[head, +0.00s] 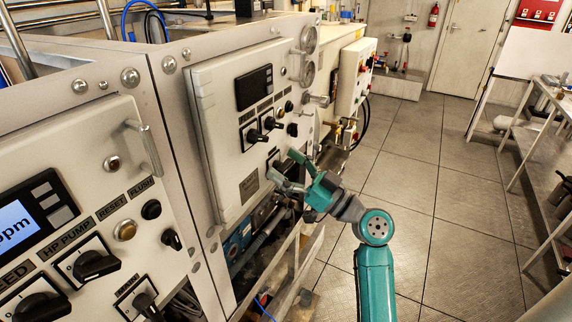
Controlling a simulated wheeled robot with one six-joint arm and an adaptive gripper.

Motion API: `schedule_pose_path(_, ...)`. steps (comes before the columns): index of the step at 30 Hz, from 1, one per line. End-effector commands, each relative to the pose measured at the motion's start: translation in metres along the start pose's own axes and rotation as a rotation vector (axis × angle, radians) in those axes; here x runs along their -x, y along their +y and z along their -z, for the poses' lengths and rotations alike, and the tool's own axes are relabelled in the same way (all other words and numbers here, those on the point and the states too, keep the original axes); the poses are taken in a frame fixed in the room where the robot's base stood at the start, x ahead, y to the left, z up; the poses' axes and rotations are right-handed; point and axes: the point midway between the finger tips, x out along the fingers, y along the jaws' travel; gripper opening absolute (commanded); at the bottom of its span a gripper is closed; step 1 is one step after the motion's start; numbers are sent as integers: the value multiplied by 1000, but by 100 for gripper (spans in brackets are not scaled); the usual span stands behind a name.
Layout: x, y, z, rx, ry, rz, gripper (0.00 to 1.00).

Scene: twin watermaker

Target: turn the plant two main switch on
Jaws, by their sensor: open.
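My gripper (284,167) is open and empty. Its green fingers are in front of the lower right part of the middle cream panel (218,100). That panel has a dark display (254,87) and several black rotary switches, including a left one (251,136), a middle one (271,123) and a right one (292,129). The right switch is just above my upper fingertip; I cannot tell whether they touch. The labels there are too small to read, so I cannot tell which is the main switch or which panel is plant two.
A nearer panel (95,135) at left has a lit display (15,226), several black switches and a protruding handle (146,148). The tiled floor (430,190) at right is clear up to a grey bench (535,140).

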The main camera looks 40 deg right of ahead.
Motion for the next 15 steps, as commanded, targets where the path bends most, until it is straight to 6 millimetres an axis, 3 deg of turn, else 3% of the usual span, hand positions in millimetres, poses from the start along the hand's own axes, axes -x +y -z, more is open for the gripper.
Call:
schedule_pose_path(1,0,0,0,0,0,0,76)
schedule_pose_path(8,0,0,0,0,0,0,21)
schedule_pose_path(15,0,0,0,-9,0,-4,20)
